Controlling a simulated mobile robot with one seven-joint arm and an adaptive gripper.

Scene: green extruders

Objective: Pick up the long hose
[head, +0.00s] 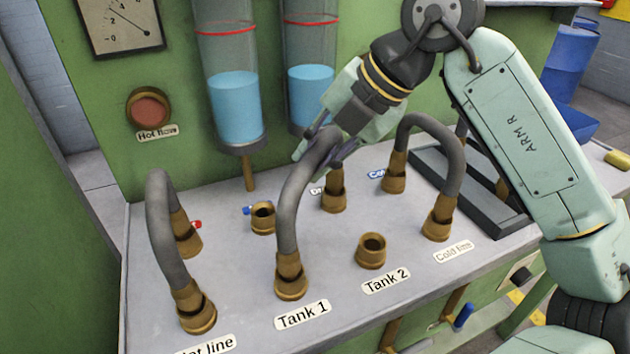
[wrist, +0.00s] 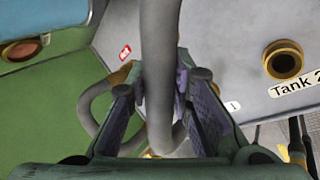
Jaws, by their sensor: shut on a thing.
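The long hose (head: 289,205) is a grey arch with brass ends in the middle of the bench. Its front end sits in the fitting at the Tank 1 label (head: 302,314), and its back end in a fitting (head: 334,200) behind. My gripper (head: 318,152) is shut on the top of this arch, one finger on each side. In the wrist view the hose (wrist: 160,45) runs between the fingers (wrist: 162,88). My gripper hides part of the hose's top in the head view.
A second grey hose (head: 162,240) arches at the left and a third (head: 448,160) at the right. An empty brass fitting (head: 371,250) stands at Tank 2, another (head: 263,217) behind. Two glass cylinders (head: 235,105) (head: 311,85) with blue liquid stand close behind my gripper.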

